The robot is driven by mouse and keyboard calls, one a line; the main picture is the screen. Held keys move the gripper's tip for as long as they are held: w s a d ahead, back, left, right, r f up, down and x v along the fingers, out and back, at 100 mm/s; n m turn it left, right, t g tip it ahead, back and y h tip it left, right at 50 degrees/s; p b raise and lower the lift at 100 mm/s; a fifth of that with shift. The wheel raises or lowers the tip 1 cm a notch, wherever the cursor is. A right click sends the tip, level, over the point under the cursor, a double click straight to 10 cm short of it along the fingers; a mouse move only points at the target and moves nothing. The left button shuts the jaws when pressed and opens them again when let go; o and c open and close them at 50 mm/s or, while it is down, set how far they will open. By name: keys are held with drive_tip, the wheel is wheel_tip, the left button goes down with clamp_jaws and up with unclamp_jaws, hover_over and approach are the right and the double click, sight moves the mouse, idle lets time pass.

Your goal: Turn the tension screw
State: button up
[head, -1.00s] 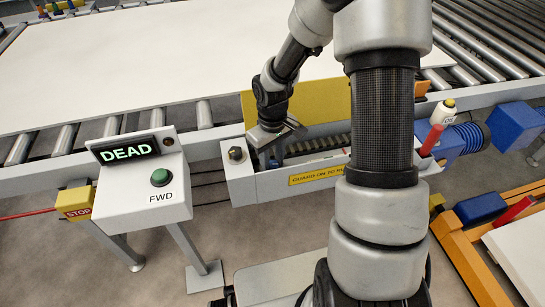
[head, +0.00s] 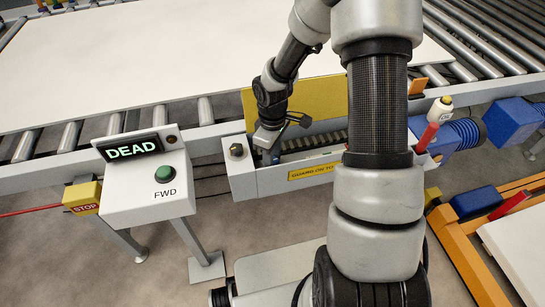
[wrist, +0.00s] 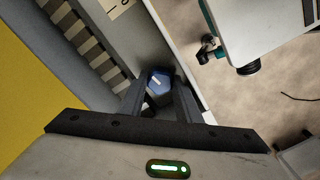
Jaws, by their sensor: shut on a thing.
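A blue hexagonal screw head with a pale mark on its face (wrist: 158,80) sits in the wrist view, inside the guarded trough; I take it for the tension screw. My gripper (wrist: 160,103) has one dark finger on each side of it and is shut on it. In the head view my gripper (head: 270,154) reaches down into the left end of the grey trough (head: 243,180); the fingertips and screw are mostly hidden there. A separate dark bolt (head: 237,150) stands on the trough's left end block, left of my gripper.
The yellow guard plate (head: 310,98) stands open behind the trough. A control box (head: 145,195) at left reads DEAD, with a green FWD button (head: 165,174) and a yellow STOP box (head: 82,197). A blue motor (head: 455,140) is at right. A white board (head: 170,50) covers the rollers.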

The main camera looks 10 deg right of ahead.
drive_tip(key=o, duration=1.1)
drive_tip(key=shift+c, duration=0.2)
drive_tip(key=shift+s, duration=0.1)
